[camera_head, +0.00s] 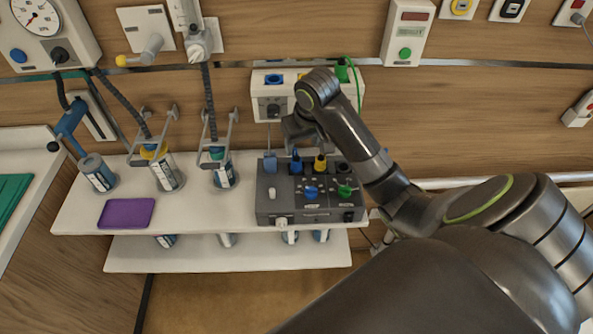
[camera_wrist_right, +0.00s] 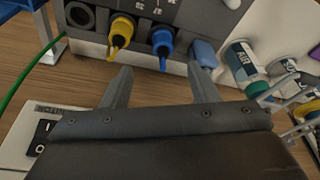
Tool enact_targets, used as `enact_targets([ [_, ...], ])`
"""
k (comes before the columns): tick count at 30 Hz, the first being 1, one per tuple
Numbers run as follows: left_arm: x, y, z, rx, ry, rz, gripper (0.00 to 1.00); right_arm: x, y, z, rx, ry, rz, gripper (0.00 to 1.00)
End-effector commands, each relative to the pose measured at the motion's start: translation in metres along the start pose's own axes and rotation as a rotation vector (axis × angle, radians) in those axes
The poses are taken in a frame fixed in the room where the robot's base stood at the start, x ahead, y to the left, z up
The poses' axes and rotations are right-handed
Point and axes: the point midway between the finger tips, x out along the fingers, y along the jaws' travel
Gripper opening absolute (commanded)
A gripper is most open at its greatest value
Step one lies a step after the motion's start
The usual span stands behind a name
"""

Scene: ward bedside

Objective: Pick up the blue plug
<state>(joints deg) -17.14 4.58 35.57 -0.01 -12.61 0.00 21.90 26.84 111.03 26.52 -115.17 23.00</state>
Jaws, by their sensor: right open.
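The blue plug (camera_head: 296,162) stands in the top of a grey control box (camera_head: 265,205) on the white shelf. In the right wrist view the blue plug (camera_wrist_right: 162,42) lies just beyond the gap between my fingertips, not between them. The yellow plug (camera_head: 320,164) is beside it and also shows in the wrist view (camera_wrist_right: 122,30). My right gripper (camera_wrist_right: 160,72) is open and empty, with its fingers pointing toward the row of plugs. In the head view my right gripper (camera_head: 297,135) is just behind the box, partly hidden by its own wrist. My left gripper is not in view.
A paler blue piece (camera_head: 270,163) sits at the row's left end, a dark socket (camera_head: 343,168) at its right. A white wall unit (camera_head: 262,105) with a green cable (camera_head: 357,85) is behind. Labelled bottles (camera_head: 224,172) and a purple tray (camera_head: 126,213) stand left.

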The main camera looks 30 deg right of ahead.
Motion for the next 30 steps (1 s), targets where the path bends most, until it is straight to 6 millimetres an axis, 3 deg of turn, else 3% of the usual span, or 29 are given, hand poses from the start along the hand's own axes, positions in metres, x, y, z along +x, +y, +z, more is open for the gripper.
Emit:
enact_targets([
  [1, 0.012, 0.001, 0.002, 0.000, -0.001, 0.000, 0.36, 0.011, 0.000, 0.001, 0.000, 0.000, 0.000, 0.54],
  [4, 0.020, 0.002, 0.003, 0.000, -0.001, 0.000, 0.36, 0.019, 0.000, 0.001, 0.000, 0.000, 0.000, 0.54],
  [14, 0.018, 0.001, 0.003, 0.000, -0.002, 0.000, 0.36, 0.043, -0.001, 0.001, 0.002, -0.004, -0.002, 0.54],
  [22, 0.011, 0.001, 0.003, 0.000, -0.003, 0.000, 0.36, 0.082, -0.004, 0.001, 0.001, -0.004, 0.000, 0.54],
  [30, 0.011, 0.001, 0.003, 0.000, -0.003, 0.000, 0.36, 0.089, -0.004, 0.001, -0.001, -0.001, 0.001, 0.54],
])
